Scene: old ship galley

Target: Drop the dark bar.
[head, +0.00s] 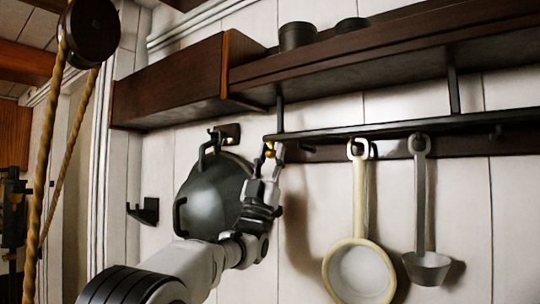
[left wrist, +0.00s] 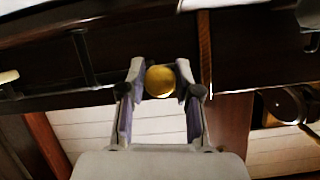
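A long dark bar (head: 420,126) runs level below the shelf, in front of the wall, and its left end is by my left gripper. My left gripper (head: 270,152) reaches up to it from below. In the left wrist view, the gripper's fingers (left wrist: 160,76) lie close on either side of a round brass knob (left wrist: 160,82), which also shows as a small gold spot in the head view (head: 269,150). I cannot tell whether the knob is part of the bar. My right gripper is not in view.
A cream ladle (head: 360,272) and a grey ladle (head: 428,268) hang right of the gripper. A dark pan (head: 215,196) hangs behind my left arm. The wooden shelf (head: 400,50) overhangs above. A rope and pulley (head: 92,28) hang at the left.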

